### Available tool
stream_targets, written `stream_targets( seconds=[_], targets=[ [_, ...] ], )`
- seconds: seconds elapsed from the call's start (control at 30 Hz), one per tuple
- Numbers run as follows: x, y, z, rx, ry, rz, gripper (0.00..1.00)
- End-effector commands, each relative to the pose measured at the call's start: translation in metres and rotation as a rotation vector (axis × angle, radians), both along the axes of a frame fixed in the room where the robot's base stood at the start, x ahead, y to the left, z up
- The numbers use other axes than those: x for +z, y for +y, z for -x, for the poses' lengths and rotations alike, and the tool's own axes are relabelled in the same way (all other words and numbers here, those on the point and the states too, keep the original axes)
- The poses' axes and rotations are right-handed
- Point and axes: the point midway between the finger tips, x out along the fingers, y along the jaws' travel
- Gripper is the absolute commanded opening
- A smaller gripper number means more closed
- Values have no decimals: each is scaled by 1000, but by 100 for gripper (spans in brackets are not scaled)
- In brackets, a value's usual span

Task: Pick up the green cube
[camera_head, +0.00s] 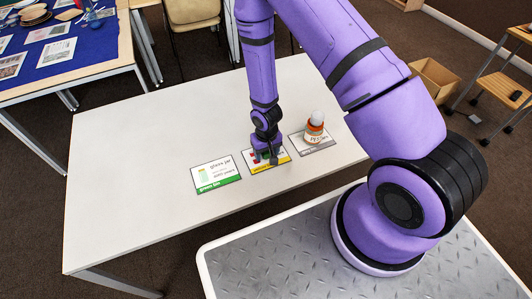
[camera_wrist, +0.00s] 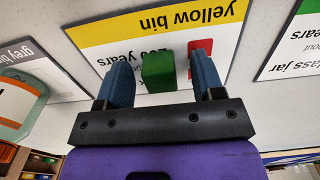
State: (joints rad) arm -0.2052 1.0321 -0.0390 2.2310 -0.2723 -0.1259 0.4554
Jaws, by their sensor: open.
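The green cube (camera_wrist: 159,72) lies on the yellow bin card (camera_wrist: 120,36) in the wrist view, between the two blue fingers of my gripper (camera_wrist: 165,78). A gap shows on both sides of the cube, wider on the right, so the fingers look apart from it. My gripper is open. In the head view my gripper (camera_head: 266,157) is low over the yellow bin card (camera_head: 282,160) on the white table. The cube is mostly hidden there by my gripper.
The green bin card (camera_head: 215,176) lies to the left. The left part of the white table (camera_head: 130,150) is clear.

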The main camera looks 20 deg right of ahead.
Motion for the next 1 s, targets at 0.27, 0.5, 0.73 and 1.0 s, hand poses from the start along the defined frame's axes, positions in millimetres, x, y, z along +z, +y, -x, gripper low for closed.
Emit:
stream_targets(
  seconds=[0.27,0.5,0.73,1.0],
  targets=[
    [-1,0,0,0,0,0,55],
    [-1,0,0,0,0,0,9],
    [0,0,0,0,0,0,8],
    [8,1,-4,-1,-2,0,8]
  ],
)
